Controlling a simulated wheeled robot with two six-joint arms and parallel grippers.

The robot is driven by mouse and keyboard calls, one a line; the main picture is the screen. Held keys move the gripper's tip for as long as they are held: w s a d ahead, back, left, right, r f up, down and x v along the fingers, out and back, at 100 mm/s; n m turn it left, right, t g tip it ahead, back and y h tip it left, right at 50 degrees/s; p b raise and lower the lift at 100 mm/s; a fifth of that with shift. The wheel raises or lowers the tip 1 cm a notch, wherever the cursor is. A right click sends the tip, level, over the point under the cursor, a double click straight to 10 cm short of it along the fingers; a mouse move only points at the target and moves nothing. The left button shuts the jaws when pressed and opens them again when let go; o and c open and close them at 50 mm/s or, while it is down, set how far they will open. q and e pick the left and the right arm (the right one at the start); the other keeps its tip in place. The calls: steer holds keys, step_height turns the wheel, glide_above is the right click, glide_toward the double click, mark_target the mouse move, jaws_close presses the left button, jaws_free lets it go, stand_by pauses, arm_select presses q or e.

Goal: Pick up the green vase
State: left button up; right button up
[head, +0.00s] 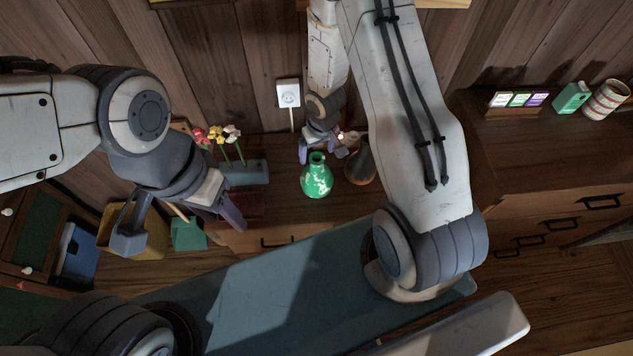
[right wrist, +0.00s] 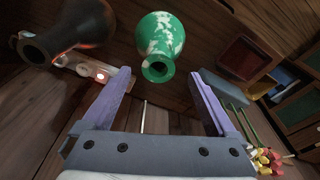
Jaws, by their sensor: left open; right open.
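The green vase (head: 316,182) with white patches stands upright on the wooden cabinet top in the head view. My right gripper (head: 322,152) is open just behind the vase's neck. In the right wrist view, the vase (right wrist: 160,38) shows beyond and between the spread purple fingertips (right wrist: 161,74), with its mouth towards the camera. It does not look gripped, and I cannot tell whether a finger touches it. My left gripper (head: 178,226) is open and empty at the left, over a yellow bin, well apart from the vase.
A dark vase (head: 361,163) stands close to the right of the green one, also in the right wrist view (right wrist: 75,24). Flowers (head: 220,135) and a grey-blue block (head: 245,173) are at the left. A socket (head: 288,94) is on the wall behind. The yellow bin (head: 153,234) stands below left.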

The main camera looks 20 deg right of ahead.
mark_target(317, 159)
steer(key=f+b, duration=0.1)
steer(key=f, duration=0.2)
steer(key=f+b, duration=0.1)
steer(key=f, duration=0.1)
steer(key=shift+w+b, duration=0.3)
steer(key=shift+w, duration=0.1)
steer(key=shift+c, duration=0.3)
steer(key=shift+d, duration=0.1)
jaws_close()
